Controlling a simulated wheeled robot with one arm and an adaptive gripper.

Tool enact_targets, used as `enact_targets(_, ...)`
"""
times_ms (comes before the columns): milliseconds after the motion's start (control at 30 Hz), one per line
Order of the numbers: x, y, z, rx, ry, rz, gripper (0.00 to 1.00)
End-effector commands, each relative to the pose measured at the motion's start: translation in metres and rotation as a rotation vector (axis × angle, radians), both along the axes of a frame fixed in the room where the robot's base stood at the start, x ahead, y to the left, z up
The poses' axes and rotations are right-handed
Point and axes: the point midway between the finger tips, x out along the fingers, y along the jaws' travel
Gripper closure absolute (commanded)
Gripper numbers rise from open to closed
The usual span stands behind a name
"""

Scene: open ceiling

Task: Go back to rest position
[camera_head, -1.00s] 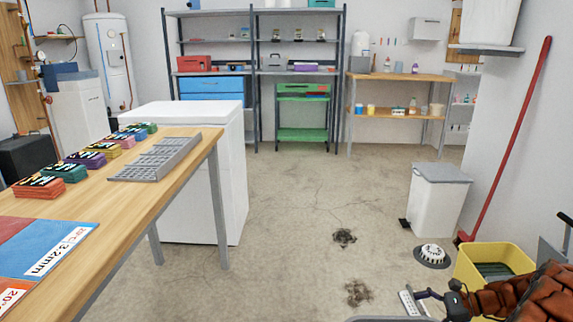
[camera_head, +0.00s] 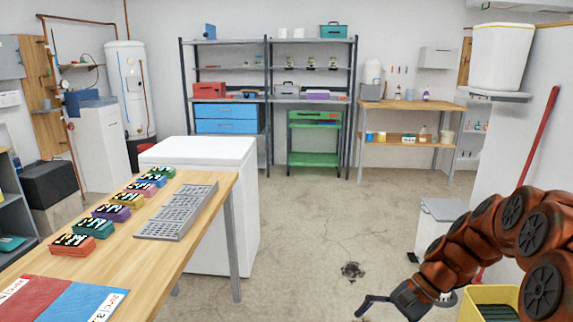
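My gripper (camera_head: 372,308) is at the lower middle right, at the end of my orange-brown arm, which comes in from the right edge. One dark finger reaches to the left over the floor. The rest of the fingers is not clear, so I cannot tell whether they are open or shut. I see nothing held. The gripper is apart from the wooden table (camera_head: 190,250) on the left.
The table bears several coloured card stacks (camera_head: 110,212), a grey grid tray (camera_head: 178,211) and red and blue mats (camera_head: 60,298). A white cabinet (camera_head: 225,205) stands behind it. A white bin (camera_head: 437,222) and yellow bucket (camera_head: 490,303) are by my arm.

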Motion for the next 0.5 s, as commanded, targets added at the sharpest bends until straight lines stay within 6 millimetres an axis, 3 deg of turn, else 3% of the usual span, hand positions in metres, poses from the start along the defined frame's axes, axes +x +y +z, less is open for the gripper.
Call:
enact_targets(33, -0.011, 0.008, 0.024, -0.022, -0.017, 0.04, 0.0)
enact_targets(100, -0.025, 0.015, 0.041, -0.052, -0.038, 0.09, 0.0)
enact_targets(500, -0.109, 0.039, 0.126, -0.225, -0.15, 0.374, 0.0)
